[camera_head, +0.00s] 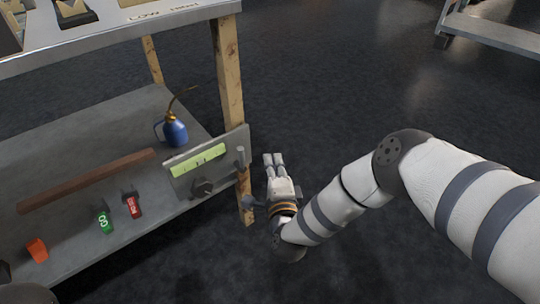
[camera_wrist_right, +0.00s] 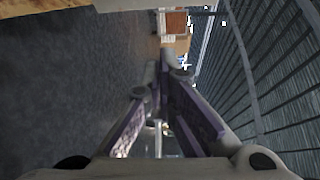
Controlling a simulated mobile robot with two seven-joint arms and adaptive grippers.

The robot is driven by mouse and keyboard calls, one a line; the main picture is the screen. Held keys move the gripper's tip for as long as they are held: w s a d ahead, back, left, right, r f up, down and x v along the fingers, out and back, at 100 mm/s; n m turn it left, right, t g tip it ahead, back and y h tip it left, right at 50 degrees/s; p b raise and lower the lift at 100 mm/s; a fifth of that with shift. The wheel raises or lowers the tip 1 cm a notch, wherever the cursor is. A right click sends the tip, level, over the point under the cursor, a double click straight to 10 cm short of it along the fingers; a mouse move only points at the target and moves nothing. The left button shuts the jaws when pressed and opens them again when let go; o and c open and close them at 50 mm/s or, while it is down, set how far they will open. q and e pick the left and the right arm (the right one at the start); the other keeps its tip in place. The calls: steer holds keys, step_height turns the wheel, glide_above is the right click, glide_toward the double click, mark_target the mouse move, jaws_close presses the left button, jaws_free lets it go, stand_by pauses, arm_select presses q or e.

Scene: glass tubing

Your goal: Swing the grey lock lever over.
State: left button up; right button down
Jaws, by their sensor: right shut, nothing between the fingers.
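A grey metal plate (camera_head: 235,143) with a bright green strip (camera_head: 198,160) stands at the front right corner of the lower shelf. A small grey upright piece (camera_head: 240,157) sticks out at its right end and looks like the lock lever. A dark knob (camera_head: 202,188) sits below the strip. My right gripper (camera_head: 273,159) is shut and empty just right of the grey piece, with a gap between them. Its closed fingers (camera_wrist_right: 165,72) also fill the middle of the right wrist view, where I cannot make out the lever. My left gripper is not in view.
The lower shelf (camera_head: 70,160) holds a blue oil can (camera_head: 175,131), a brown bar (camera_head: 85,181), and green (camera_head: 104,221), red (camera_head: 132,205) and orange (camera_head: 37,250) pieces. A wooden leg (camera_head: 229,75) rises behind the plate. The dark floor right of it is open.

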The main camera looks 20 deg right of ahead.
steer(key=s+a+p, duration=0.1)
steer(key=s+a, duration=0.1)
steer(key=s, duration=0.5)
steer(key=shift+r+p, duration=0.25)
steer(key=shift+p, duration=0.05)
steer(key=shift+r, duration=0.1)
